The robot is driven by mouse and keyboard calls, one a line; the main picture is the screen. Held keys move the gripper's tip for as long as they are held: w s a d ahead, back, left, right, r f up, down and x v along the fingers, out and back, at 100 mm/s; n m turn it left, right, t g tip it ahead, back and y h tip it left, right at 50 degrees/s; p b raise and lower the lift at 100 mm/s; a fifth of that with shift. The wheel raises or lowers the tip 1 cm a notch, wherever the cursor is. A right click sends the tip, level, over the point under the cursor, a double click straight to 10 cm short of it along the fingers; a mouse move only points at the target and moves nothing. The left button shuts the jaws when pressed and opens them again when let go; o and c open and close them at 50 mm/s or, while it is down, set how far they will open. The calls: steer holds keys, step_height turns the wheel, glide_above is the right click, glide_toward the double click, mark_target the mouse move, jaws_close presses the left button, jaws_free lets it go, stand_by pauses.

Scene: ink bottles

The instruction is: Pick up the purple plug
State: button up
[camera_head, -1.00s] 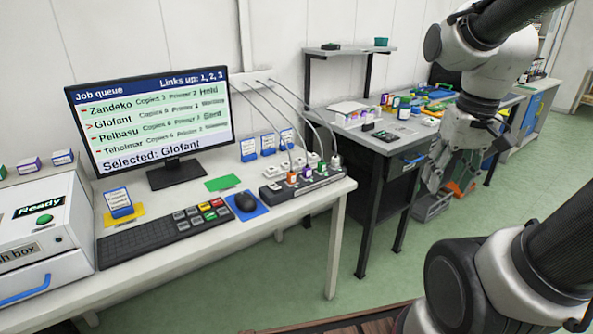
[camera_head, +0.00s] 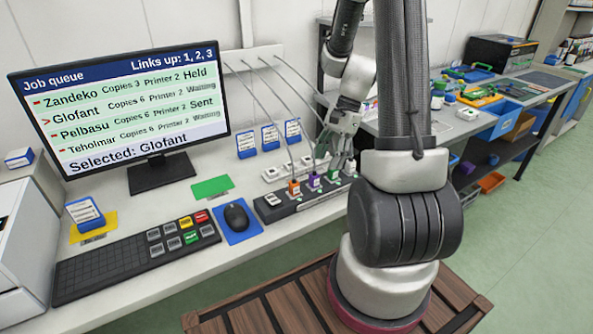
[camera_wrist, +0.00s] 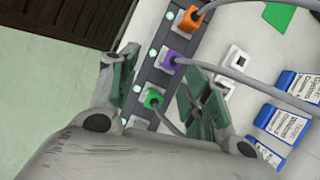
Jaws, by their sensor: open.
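The purple plug (camera_head: 314,181) stands in the dark socket strip (camera_head: 266,213) on the white desk, between an orange plug (camera_head: 294,188) and a green plug (camera_head: 334,173). In the wrist view the purple plug (camera_wrist: 169,60) shows just beyond the fingertips, with its grey cable running right behind one finger. The green plug (camera_wrist: 153,99) lies between the open fingers in that view, and the orange plug (camera_wrist: 188,21) is farther off. My gripper (camera_head: 335,153) is open and empty above the strip's right end; it also shows in the wrist view (camera_wrist: 160,70).
White wall sockets (camera_head: 290,167) lie behind the strip, with grey cables rising to the wall. Blue-and-white boxes (camera_head: 270,137) stand behind. A mouse (camera_head: 236,217) and keyboard (camera_head: 125,256) are left. A second table (camera_head: 455,130) stands right.

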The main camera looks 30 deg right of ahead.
mark_target(315, 174)
steer(key=a+f, duration=0.1)
steer(key=f, duration=0.1)
steer(key=w+a+f+m, duration=0.1)
steer(key=f, duration=0.1)
steer(key=a+f+m, duration=0.1)
steer(key=f, duration=0.2)
steer(key=shift+w+a, duration=0.25)
steer(key=shift+w, duration=0.05)
steer(key=shift+c, duration=0.2)
steer(key=c, duration=1)
